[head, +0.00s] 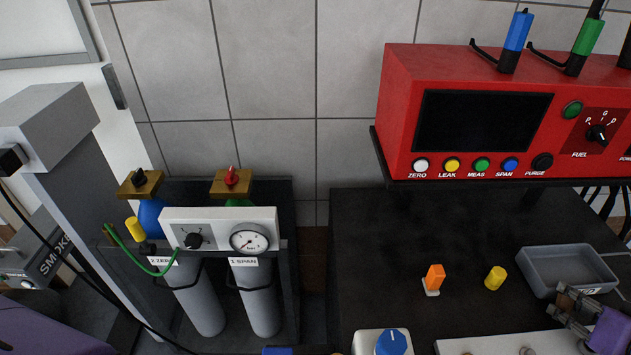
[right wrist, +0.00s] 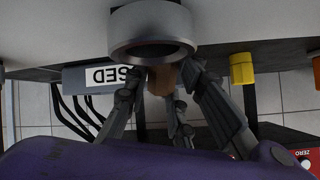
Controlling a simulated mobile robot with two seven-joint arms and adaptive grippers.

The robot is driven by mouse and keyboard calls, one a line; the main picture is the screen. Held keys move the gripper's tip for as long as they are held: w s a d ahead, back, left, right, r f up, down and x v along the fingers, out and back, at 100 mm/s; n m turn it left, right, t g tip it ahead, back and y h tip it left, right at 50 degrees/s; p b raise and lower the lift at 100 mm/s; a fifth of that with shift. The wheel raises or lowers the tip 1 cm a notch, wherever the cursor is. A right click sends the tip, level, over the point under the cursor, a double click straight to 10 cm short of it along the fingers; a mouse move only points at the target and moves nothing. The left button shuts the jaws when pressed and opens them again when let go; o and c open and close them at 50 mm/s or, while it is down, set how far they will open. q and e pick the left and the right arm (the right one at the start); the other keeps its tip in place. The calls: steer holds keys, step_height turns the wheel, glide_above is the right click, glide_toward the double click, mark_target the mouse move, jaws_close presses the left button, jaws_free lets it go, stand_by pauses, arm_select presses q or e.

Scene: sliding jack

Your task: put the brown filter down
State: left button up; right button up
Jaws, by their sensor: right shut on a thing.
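The brown filter (head: 562,300) shows as a small brown patch at the tips of my right gripper (head: 570,312), at the lower right of the head view. The gripper is shut on it, in front of the grey tray (head: 532,280). In the right wrist view the filter (right wrist: 162,80) sits between the fingers (right wrist: 168,86), partly hidden by them. The tray (right wrist: 78,78) shows there beside the fingers, with a label ending in "SED". I cannot tell whether the filter touches anything below. My left gripper is not in view.
A yellow cylinder (head: 495,278) and an orange piece (head: 434,276) stand on the black bench (head: 390,250) left of the tray. The red analyser (head: 400,100) is behind. Two grey gas bottles (head: 258,300) stand at left. The bench between bottles and orange piece looks mostly clear.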

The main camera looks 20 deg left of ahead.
steer(key=o, duration=1.1)
steer(key=shift+r, duration=0.1)
steer(key=shift+c, duration=0.2)
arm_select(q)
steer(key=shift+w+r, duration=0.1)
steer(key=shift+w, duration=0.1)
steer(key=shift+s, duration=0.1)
arm_select(e)
steer(key=v, duration=0.7)
steer(key=shift+s+p, duration=0.2)
steer(key=shift+p, duration=0.2)
steer(key=shift+s+r, duration=0.1)
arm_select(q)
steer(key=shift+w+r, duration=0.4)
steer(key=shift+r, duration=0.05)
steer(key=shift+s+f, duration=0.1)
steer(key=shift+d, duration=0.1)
